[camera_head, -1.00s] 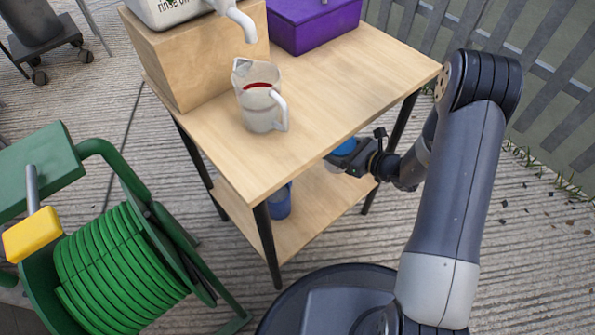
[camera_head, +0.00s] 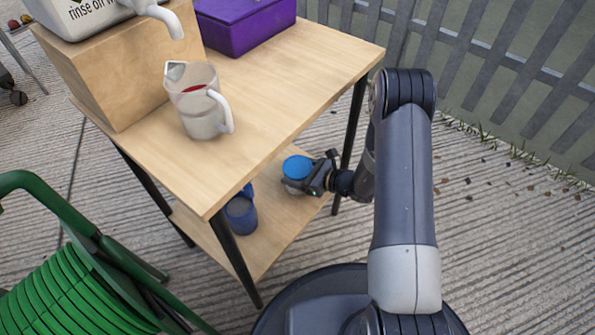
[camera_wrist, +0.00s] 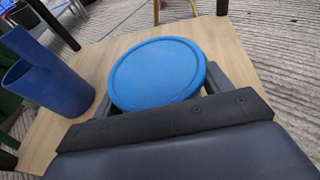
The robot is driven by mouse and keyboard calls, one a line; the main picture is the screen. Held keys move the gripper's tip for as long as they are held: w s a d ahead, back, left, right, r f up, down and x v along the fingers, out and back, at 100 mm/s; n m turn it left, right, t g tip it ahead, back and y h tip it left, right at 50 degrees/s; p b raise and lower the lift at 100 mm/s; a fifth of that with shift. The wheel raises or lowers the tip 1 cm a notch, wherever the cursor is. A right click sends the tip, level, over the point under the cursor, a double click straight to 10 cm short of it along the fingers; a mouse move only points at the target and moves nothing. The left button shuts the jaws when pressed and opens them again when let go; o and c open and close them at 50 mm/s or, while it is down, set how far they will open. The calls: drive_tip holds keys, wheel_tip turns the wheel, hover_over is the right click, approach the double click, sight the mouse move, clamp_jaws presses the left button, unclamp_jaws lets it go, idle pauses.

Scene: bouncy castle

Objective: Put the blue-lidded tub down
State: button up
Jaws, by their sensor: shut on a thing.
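The blue-lidded tub (camera_head: 297,169) is at the right part of the table's lower shelf (camera_head: 268,232), with its round blue lid facing up. In the wrist view the blue lid (camera_wrist: 157,73) fills the middle, between the fingers. My gripper (camera_head: 306,182) is shut on the tub from the right side. The tub looks upright and at or very near the shelf; whether its base touches the shelf is hidden.
The tabletop (camera_head: 270,95) overhangs the shelf and holds a measuring jug (camera_head: 203,115), a purple box (camera_head: 243,22) and a wooden block (camera_head: 128,78). A table leg (camera_head: 350,125) rises behind my gripper. A green hose reel (camera_head: 75,275) stands at left.

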drive_tip(key=o, duration=1.2)
drive_tip(key=shift+f, duration=0.1)
drive_tip(key=shift+d+r, duration=0.1)
drive_tip(key=shift+r, duration=0.15)
drive_tip(key=p+v, duration=0.4)
drive_tip(key=v, duration=0.7)
drive_tip(key=shift+s+d, duration=0.2)
drive_tip(key=shift+d, duration=0.15)
drive_tip(key=shift+a, duration=0.1)
